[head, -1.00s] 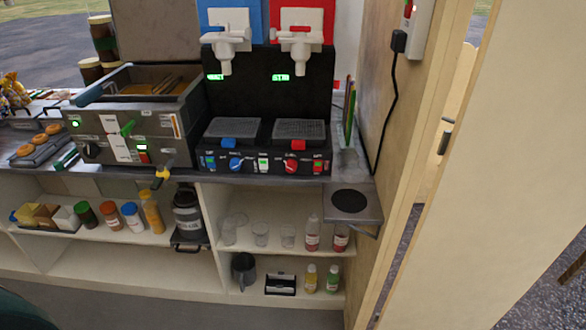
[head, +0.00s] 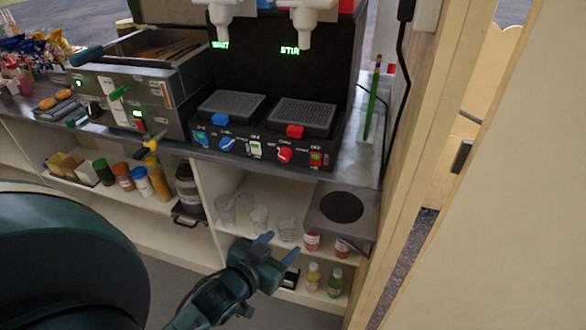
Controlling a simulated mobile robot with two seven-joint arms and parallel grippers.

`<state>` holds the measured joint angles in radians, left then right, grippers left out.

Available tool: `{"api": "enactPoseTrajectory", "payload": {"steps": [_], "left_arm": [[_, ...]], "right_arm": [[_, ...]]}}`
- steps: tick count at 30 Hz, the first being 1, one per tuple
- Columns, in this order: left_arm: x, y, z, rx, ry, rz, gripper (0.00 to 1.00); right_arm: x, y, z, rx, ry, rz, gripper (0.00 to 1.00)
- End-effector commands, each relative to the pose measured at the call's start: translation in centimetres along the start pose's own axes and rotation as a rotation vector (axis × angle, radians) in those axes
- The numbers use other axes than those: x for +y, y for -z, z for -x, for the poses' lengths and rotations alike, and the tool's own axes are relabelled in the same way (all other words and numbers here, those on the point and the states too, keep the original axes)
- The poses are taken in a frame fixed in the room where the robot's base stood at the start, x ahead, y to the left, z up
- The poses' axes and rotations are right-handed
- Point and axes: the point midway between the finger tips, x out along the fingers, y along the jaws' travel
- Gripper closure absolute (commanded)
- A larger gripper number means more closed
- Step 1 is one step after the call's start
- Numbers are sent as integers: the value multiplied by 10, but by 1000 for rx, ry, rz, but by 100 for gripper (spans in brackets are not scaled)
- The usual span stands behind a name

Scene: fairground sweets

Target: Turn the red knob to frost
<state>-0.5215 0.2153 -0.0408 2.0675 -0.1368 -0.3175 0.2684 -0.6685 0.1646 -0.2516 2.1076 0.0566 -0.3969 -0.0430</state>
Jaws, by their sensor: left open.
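The red knob (head: 285,154) is on the front panel of the black slush machine (head: 232,160), low on its right half. A blue knob (head: 227,143) sits to its left, with small lit switches between and beside them. The lettering around the red knob is too small to read. A green display above the right side reads something like "STIR". My left gripper (head: 275,250) is open and empty, below and in front of the counter, before the lower shelves. It is well apart from the red knob. My right gripper is not in view.
Two white taps hang over drip trays (head: 303,115). A shelf with a dark round plate (head: 342,207) juts out at the right, beside the wooden wall. Cups (head: 258,219) and bottles stand on shelves below. A fryer (head: 140,85) with a yellow-handled tap stands left.

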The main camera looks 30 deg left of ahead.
Motion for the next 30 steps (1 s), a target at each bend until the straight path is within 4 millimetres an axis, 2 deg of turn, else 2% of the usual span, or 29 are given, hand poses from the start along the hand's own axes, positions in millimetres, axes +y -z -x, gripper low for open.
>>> {"api": "enactPoseTrajectory", "payload": {"steps": [1,3,7,11,14,24,30], "left_arm": [[-27,6,-18,83,53,0,46],[-55,28,-26,177,106,10,46],[-88,60,-30,298,162,22,46],[-98,75,-32,338,178,28,46],[-100,80,-41,340,178,27,46],[-112,103,-104,337,178,27,46],[-118,112,-135,335,178,28,46]], "right_arm": [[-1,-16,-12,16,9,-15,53],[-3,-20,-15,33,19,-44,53],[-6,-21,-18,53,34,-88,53],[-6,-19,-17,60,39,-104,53],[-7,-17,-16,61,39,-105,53],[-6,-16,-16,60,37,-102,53],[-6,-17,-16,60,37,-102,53]]}}
